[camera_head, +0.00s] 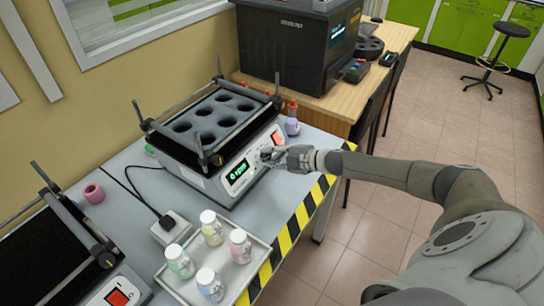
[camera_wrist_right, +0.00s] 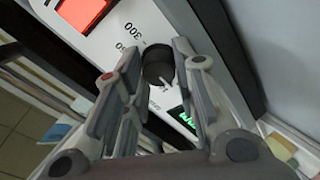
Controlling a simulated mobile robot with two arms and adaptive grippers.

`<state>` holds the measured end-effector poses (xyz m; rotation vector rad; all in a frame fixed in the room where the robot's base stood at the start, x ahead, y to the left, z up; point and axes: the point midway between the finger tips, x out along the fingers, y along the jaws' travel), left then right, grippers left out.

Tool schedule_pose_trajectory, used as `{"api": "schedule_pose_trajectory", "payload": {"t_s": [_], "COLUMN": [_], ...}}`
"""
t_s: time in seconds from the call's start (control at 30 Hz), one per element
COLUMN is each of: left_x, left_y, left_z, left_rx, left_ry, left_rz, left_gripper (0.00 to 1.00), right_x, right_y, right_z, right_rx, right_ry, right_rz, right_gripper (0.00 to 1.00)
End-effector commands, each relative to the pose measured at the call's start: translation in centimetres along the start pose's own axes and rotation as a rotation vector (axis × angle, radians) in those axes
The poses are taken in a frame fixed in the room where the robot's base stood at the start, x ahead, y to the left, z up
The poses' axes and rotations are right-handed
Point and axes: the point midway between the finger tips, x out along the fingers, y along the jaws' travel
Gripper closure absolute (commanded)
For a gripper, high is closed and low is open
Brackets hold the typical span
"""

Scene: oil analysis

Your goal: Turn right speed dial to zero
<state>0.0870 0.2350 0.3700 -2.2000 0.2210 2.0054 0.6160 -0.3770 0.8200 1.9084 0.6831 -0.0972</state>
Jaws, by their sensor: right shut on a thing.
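The shaker (camera_head: 202,188) stands on the grey bench, with a lit green display (camera_head: 238,172) and a red switch (camera_head: 276,138) on its front panel. The display seems to show one digit and "rpm", but I cannot read the digit surely. The black round speed dial (camera_wrist_right: 158,64) sits on the panel in the right wrist view, with printed numbers around it, one reading 300. My right gripper (camera_head: 268,155) is at the panel between display and switch. In the wrist view its fingers (camera_wrist_right: 158,52) are on either side of the dial, shut on it. My left gripper is out of view.
A tray (camera_head: 172,281) with several capped bottles sits at the bench front. A second shaker (camera_head: 60,262) is at lower left. A purple bottle (camera_head: 292,122) stands just beyond the shaker. A black machine (camera_head: 290,50) stands on the wooden table behind.

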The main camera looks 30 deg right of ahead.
Motion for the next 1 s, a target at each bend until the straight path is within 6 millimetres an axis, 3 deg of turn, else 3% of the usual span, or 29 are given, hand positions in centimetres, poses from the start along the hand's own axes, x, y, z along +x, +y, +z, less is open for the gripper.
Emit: {"api": "schedule_pose_trajectory", "payload": {"t_s": [0.43, 0.47, 0.6, 1.0], "left_x": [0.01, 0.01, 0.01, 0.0], "left_y": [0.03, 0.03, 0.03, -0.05], "left_z": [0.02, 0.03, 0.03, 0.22], "left_rx": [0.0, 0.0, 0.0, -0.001], "left_ry": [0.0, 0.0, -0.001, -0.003], "left_rz": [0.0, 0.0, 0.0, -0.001], "left_gripper": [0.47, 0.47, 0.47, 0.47], "right_x": [0.01, 0.01, 0.01, -0.31], "right_y": [-0.09, -0.1, -0.08, -0.08], "right_z": [-0.04, -0.04, -0.04, 0.03], "right_rx": [-0.011, -0.011, -0.01, -0.009], "right_ry": [0.002, 0.002, 0.002, 0.001], "right_rz": [-0.003, -0.003, -0.002, -0.002], "right_gripper": [0.98, 0.71, 0.53, 0.52]}}
